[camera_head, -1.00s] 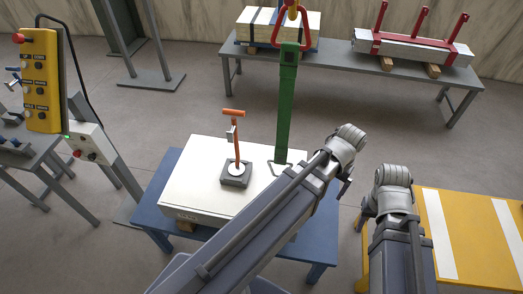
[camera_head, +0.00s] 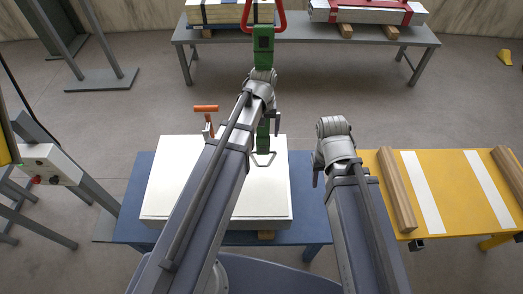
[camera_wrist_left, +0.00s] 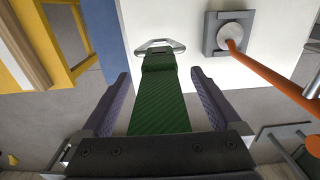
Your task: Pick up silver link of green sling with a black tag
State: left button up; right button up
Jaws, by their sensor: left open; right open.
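The green sling (camera_head: 263,60) hangs down from a red hook at the top of the head view, with a dark patch on its upper part. Its silver link (camera_head: 264,159) hangs at the lower end, in front of the white block's top. The left wrist view shows the silver link (camera_wrist_left: 160,47) beyond the fingertips and the green strap (camera_wrist_left: 160,100) between the fingers. My left gripper (camera_wrist_left: 162,80) is open around the strap, not closed on it. My left arm hides part of the strap in the head view. My right gripper (camera_head: 317,172) is open, apart to the right.
A white block (camera_head: 260,195) rests on a blue table (camera_head: 305,220). An orange-handled device (camera_head: 206,109) stands on the block, partly hidden by my left arm. A yellow table (camera_head: 450,190) with wooden beams is at right. A grey bench (camera_head: 300,30) with loads stands behind.

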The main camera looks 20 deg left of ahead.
aim_at(263, 143)
pick_arm(q)
jog(key=shift+f+b, duration=3.25)
jog(key=shift+f, duration=0.35)
jog(key=shift+r, duration=0.1)
grip_shut()
